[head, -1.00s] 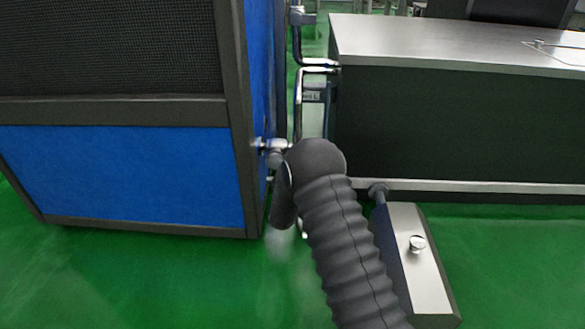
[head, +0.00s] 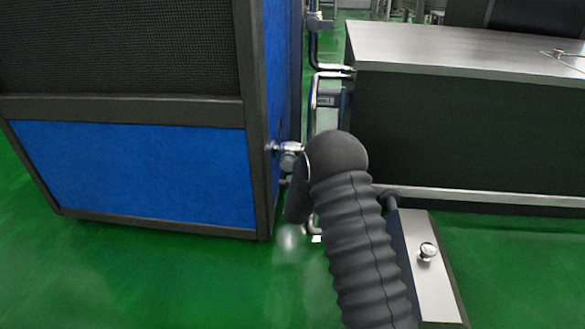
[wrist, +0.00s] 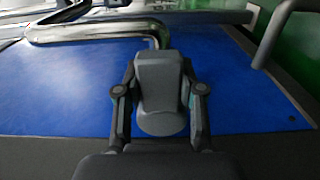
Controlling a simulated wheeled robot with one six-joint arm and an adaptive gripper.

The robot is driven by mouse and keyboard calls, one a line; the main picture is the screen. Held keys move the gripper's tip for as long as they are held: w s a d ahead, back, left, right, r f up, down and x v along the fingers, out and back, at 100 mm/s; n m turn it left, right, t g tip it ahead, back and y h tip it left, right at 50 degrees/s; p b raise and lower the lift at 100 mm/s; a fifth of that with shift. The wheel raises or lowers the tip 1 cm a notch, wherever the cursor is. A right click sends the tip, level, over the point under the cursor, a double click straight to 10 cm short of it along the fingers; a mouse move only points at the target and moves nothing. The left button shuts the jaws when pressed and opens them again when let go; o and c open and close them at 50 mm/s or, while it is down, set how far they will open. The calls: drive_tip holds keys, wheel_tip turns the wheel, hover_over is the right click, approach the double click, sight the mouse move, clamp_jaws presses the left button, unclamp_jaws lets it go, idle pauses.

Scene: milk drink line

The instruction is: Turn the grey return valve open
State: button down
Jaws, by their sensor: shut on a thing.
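In the wrist view a grey block-like part, which looks like the handle of the return valve (wrist: 159,72), sits between the two fingers of my gripper (wrist: 160,92). A bright metal pipe (wrist: 95,31) bends down to the top of this grey part. The fingers are closed against its left and right sides. In the head view my ribbed dark arm reaches up to the right edge of the blue cabinet and hides the gripper and most of the valve. A short metal fitting (head: 289,147) shows just left of my arm. How far the valve is turned cannot be told.
The blue cabinet (head: 140,175) with a dark frame stands at left. A steel-topped dark counter (head: 455,125) stands at right, with vertical pipes (head: 316,95) in the narrow gap between. The green floor (head: 120,280) is clear in front of the cabinet.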

drive_tip(key=shift+f, duration=0.1)
idle(0.3)
drive_tip(key=c, duration=0.7)
unclamp_jaws()
drive_tip(key=shift+d, duration=0.1)
drive_tip(key=s, duration=0.4)
drive_tip(key=s+a, duration=0.1)
drive_tip(key=s, duration=0.7)
drive_tip(key=shift+a, duration=0.4)
